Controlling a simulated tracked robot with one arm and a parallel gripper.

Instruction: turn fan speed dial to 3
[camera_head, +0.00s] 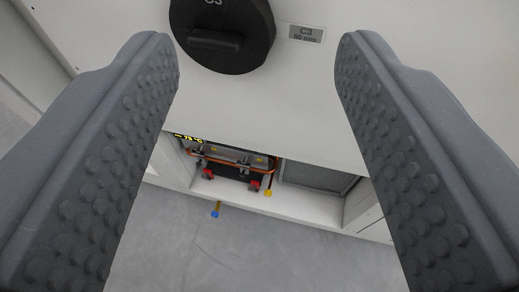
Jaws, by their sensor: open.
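A round black dial (225,62) with a raised grip bar sits on a white panel (265,115) at the top of the view, cut off by the upper edge. Part of a marking shows on its face, too cropped to read surely. A small grey label (306,33) reading "C3" and "50 mm" is to its right. My gripper (257,45) is open, with its two grey studded fingers wide apart on either side of the dial. Nothing is between the fingertips that they touch. I cannot tell how far the dial is from them. No fan speed numbers are legible.
Grey floor (250,255) lies below, with small blue and yellow markers. White walls stand on both sides.

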